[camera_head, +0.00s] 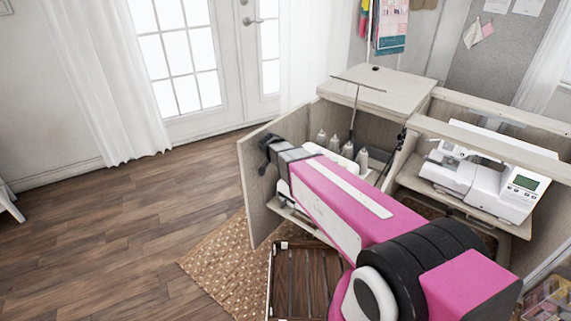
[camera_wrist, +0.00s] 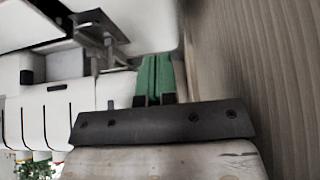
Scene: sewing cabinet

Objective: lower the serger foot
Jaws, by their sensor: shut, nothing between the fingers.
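The white serger (camera_head: 312,149) stands in the left bay of the cabinet in the head view, with several thread cones on it, partly hidden behind my arm. In the wrist view its white body (camera_wrist: 45,112) fills the left side, close to my gripper. A dark metal plate with a short post (camera_wrist: 98,30) shows at the upper left; I cannot tell whether it is the foot. My gripper (camera_wrist: 154,62) has its green-padded fingers together and empty, beside the serger's white parts. I cannot tell whether the fingertips touch anything. In the head view the fingertips are hidden.
The cabinet's open door (camera_head: 257,180) stands left of my wrist. A wooden panel (camera_wrist: 245,70) runs close along the right in the wrist view. A white sewing machine (camera_head: 485,180) sits in the right bay. A slatted crate (camera_head: 272,270) stands on the woven rug (camera_head: 215,270).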

